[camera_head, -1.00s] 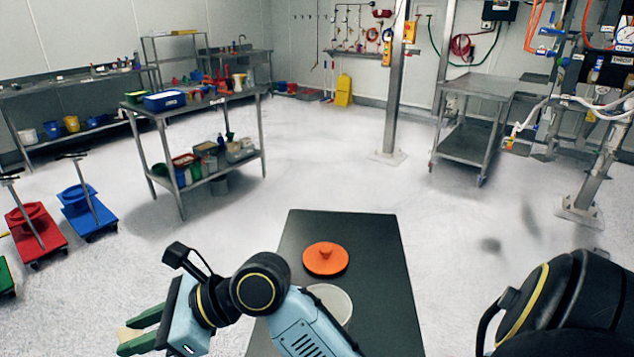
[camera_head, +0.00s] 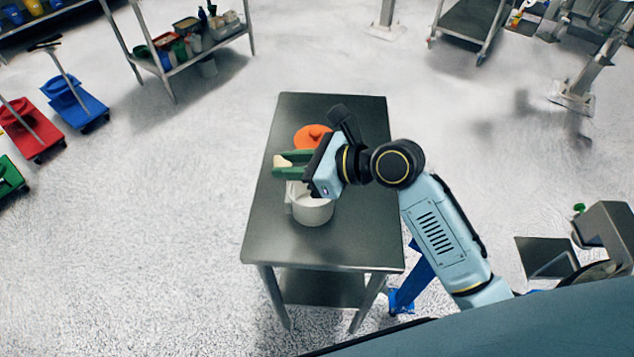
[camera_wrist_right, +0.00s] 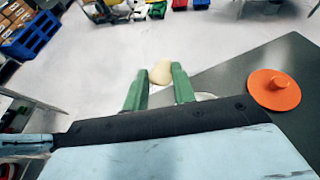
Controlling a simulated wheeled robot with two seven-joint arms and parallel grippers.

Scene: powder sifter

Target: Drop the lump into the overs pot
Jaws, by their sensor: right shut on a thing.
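My right gripper (camera_head: 284,166) has green fingers shut on a pale cream lump (camera_head: 281,161). In the right wrist view the lump (camera_wrist_right: 160,72) sits between the fingertips. A white pot (camera_head: 313,211) stands upright on the dark metal table; the gripper is above its far left side and partly covers its top. In the right wrist view only a sliver of the pot shows behind a finger. An orange lid (camera_head: 308,135) with a knob lies on the table behind the pot, partly hidden by the gripper. My left gripper is out of view.
The table (camera_head: 350,240) is bare around the pot and lid, with a lower shelf. Red (camera_head: 35,135) and blue (camera_head: 78,105) wheeled dollies stand on the floor at the left. A rack with containers stands at the back left. The floor around the table is mostly clear.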

